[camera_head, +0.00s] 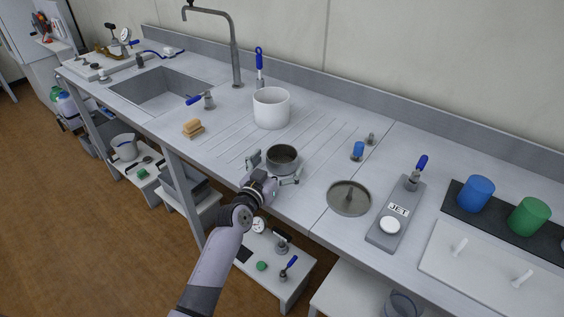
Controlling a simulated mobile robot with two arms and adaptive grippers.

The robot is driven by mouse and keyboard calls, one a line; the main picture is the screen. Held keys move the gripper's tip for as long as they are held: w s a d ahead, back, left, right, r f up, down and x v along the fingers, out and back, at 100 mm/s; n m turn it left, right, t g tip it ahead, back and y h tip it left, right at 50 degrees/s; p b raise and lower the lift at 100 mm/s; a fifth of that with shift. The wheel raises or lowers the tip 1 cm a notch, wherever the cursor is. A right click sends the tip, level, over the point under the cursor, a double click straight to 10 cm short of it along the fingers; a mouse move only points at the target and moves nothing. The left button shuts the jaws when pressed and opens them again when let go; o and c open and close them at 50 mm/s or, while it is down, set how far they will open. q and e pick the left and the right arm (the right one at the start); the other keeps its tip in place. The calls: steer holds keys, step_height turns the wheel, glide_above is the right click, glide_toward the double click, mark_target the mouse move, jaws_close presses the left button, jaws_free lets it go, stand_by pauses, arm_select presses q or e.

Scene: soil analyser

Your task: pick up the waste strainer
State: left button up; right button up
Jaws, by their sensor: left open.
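A short, round, dark grey metal cup with an open top (283,154), which I take to be the waste strainer, stands upright on the ribbed drainboard near the counter's front edge. My left gripper (275,168) is open at its front side. One finger is to the left of the cup and the other at its right front. I cannot tell whether either finger touches it. The cup's lower front is partly hidden by the gripper. My right gripper is not in view.
A white pot (271,108) stands behind the cup. A sponge (193,128) lies to the left, near the sink (160,92). A round metal disc with a post (349,198) and a grey JET pedal unit (397,212) are to the right. A blue-capped fitting (357,151) stands behind the disc.

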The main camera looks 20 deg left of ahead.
arm_select(q)
steer(key=shift+c, duration=0.6)
steer(key=c, duration=1.5)
steer(key=shift+r, duration=0.1)
steer(key=shift+c, duration=0.2)
steer(key=shift+r, duration=0.1)
